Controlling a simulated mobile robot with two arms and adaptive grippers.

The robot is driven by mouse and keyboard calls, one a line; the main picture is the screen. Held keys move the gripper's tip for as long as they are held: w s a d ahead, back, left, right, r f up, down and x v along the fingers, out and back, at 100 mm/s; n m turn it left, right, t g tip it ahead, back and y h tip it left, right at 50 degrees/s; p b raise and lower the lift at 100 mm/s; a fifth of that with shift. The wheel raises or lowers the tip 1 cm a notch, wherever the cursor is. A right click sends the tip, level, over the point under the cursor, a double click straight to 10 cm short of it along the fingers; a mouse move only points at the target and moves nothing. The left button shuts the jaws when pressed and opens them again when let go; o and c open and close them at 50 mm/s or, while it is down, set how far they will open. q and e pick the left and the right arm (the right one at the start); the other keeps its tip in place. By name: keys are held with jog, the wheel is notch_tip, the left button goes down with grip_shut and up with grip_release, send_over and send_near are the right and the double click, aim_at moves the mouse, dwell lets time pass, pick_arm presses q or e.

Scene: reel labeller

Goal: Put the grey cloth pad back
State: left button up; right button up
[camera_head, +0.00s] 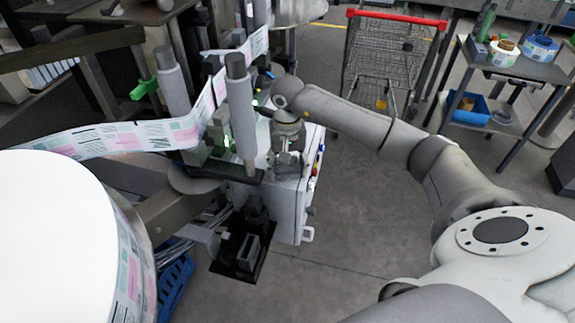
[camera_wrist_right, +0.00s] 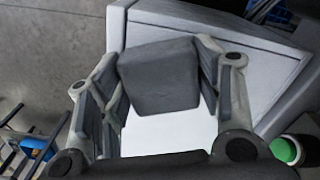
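The grey cloth pad (camera_wrist_right: 158,76) shows in the right wrist view as a dark grey block with rounded edges. It sits between the two fingers of my right gripper (camera_wrist_right: 158,80), which touch it on both sides, so the gripper looks shut on it. A white surface lies behind and below the pad. In the head view my right gripper (camera_head: 287,160) points down over the top of the white cabinet (camera_head: 288,212). The pad cannot be made out there, and any gap between it and the cabinet top is unclear. My left gripper is not in view.
A large white label reel (camera_head: 60,235) fills the lower left, its printed label strip (camera_head: 125,138) running to grey upright rollers (camera_head: 241,115) close to my right gripper. A shopping cart (camera_head: 385,65) and a side table (camera_head: 515,70) stand behind. The floor right of the cabinet is clear.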

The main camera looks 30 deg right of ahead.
jog(key=o, duration=0.3)
jog(key=shift+r, duration=0.15)
jog(key=shift+r, duration=0.2)
notch_tip(320, 180, up, 12)
jog(key=b, duration=0.3)
jog(key=shift+f, duration=0.2)
dwell(0.3)
